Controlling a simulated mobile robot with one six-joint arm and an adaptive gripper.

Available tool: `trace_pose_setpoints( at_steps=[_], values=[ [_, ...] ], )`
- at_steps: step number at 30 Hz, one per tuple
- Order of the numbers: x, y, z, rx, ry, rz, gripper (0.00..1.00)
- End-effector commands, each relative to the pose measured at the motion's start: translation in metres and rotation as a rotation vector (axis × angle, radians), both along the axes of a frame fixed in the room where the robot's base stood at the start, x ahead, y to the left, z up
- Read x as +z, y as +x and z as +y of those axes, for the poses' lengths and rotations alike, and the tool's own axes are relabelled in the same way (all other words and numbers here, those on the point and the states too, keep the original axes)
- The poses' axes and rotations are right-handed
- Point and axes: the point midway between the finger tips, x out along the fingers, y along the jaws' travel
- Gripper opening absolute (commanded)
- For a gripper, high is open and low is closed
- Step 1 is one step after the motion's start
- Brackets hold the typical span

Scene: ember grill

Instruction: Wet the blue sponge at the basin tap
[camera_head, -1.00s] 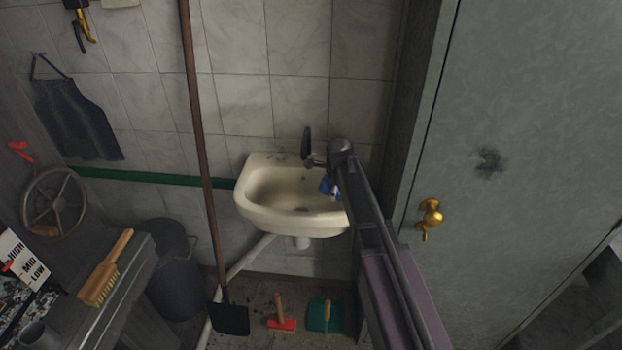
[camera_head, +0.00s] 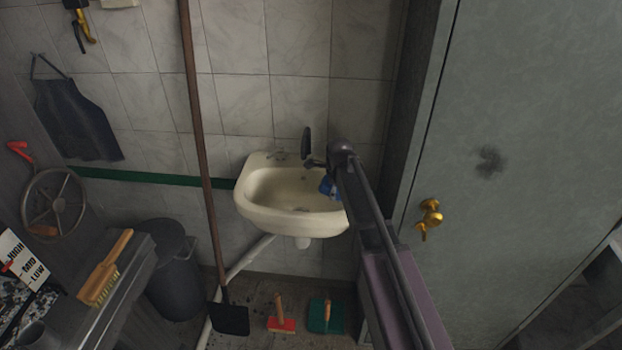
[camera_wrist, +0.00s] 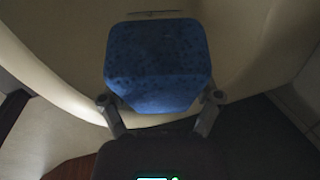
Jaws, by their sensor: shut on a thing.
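The blue sponge (camera_wrist: 157,62) fills the middle of the wrist view. My gripper (camera_wrist: 160,102) is shut on it, one finger on each side. In the head view the sponge (camera_head: 325,187) is a small blue patch over the right part of the cream basin (camera_head: 255,217), partly hidden by my arm. The basin's pale inside lies behind the sponge in the wrist view. The tap (camera_head: 280,154) is at the back of the basin, small and dim. I cannot tell whether water runs or whether the sponge is wet.
A long-handled shovel (camera_head: 196,130) leans left of the basin, with a dark bin (camera_head: 172,285) beyond it. A red-headed brush (camera_head: 281,325) and a green dustpan (camera_head: 318,316) are on the floor below. A grey door with a brass knob (camera_head: 430,212) stands close on the right.

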Motion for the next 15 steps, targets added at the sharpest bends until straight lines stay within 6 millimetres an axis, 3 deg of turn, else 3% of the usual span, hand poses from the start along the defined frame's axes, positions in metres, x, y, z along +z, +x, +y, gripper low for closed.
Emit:
trace_pose_setpoints(
  at_steps=[15],
  values=[
    [0.0042, -0.0026, -0.0029, 0.000, 0.000, 0.000, 0.43]
  ],
)
